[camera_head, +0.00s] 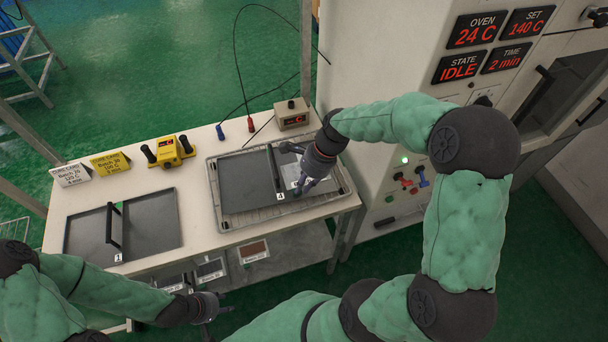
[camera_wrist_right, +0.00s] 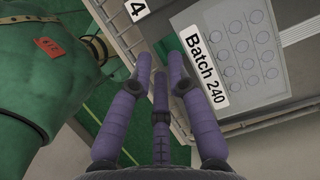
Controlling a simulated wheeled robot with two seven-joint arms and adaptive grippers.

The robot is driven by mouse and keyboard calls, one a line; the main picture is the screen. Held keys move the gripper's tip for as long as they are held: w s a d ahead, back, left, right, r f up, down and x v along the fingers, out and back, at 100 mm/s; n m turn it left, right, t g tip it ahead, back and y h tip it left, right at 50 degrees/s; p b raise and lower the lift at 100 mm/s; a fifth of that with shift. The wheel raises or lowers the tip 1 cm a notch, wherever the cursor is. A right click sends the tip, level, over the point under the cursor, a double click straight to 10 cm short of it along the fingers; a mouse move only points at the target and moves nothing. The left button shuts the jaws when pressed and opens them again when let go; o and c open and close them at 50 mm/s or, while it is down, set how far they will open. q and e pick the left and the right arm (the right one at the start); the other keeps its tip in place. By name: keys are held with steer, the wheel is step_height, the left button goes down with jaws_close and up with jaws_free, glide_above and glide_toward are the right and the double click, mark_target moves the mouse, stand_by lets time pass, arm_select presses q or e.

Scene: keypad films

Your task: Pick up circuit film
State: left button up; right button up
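A pale sheet with rows of circles, likely the circuit film, shows in the right wrist view (camera_wrist_right: 245,50) on a dark plate, beside a white "Batch 240" label (camera_wrist_right: 205,66). In the head view my right gripper mostly hides this area. My right gripper (camera_head: 294,170) is over the right part of the plate marked 4 (camera_head: 243,180). In the wrist view its fingers (camera_wrist_right: 161,65) are spread with nothing between them; whether they touch the plate is unclear. My left gripper (camera_head: 214,306) is low in front of the table; its fingers are too small to read.
The plate marked 4 lies on a wire rack (camera_head: 222,226) at the table's right. The oven (camera_head: 400,60) stands right.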

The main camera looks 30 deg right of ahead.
steer(key=shift+x, duration=1.1)
jaws_close()
